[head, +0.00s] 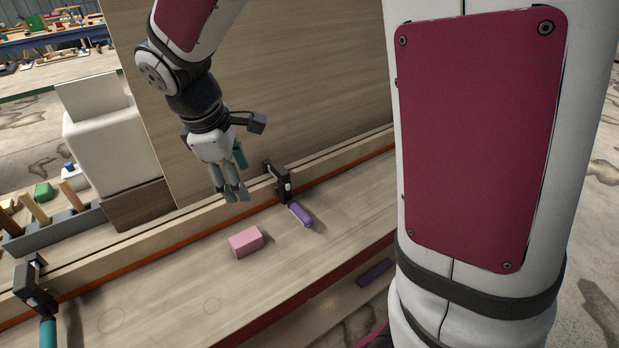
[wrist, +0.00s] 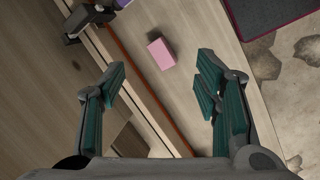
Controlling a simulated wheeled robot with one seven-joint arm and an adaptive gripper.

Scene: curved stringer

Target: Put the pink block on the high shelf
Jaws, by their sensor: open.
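The pink block (head: 246,242) lies on the wooden bench top (head: 180,275) in the head view. It also shows in the wrist view (wrist: 161,54), beyond the fingertips and roughly between them. My gripper (head: 236,194) is open and empty, above the bench and a little behind and above the block in the head view. Its teal-padded fingers stand wide apart in the wrist view (wrist: 160,80). I cannot tell which surface is the high shelf; a tall wooden panel (head: 300,90) stands behind the bench.
A black clamp (head: 279,182) with a purple handle (head: 300,214) sits right of the block. Another clamp (head: 34,285) with a teal handle is at the left. A purple object (head: 376,272) lies lower, below the bench edge. The bench left of the block is clear.

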